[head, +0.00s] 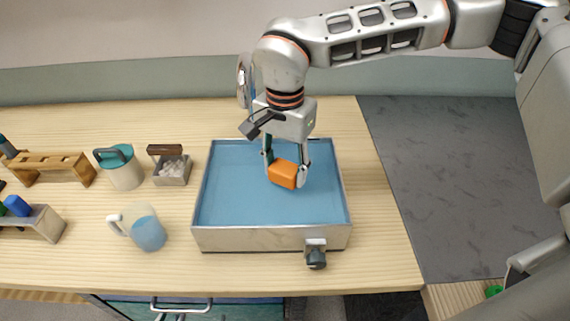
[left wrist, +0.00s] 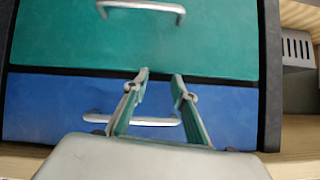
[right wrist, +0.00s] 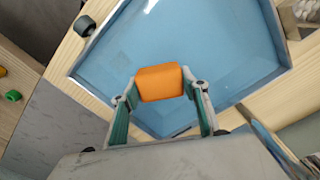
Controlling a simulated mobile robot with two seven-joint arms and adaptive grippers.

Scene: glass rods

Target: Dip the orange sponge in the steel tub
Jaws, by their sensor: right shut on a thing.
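The steel tub (head: 272,240) stands on the wooden counter, filled with blue liquid; its rim also shows in the right wrist view (right wrist: 99,49). My right gripper (head: 286,172) points down inside the tub's outline, shut on the orange sponge (head: 283,174). The sponge also shows between the fingers in the right wrist view (right wrist: 159,83). I cannot tell whether its underside touches the liquid. My left gripper (left wrist: 160,75) is outside the head view. In the left wrist view its fingers are apart and empty, in front of green and blue drawer fronts.
Left of the tub stand a measuring jug (head: 149,233) with blue liquid, a teal-lidded canister (head: 124,172), a small bin (head: 172,172) of white pieces and a wooden rack (head: 50,163). A dark knob (head: 316,259) sticks out from the tub's front.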

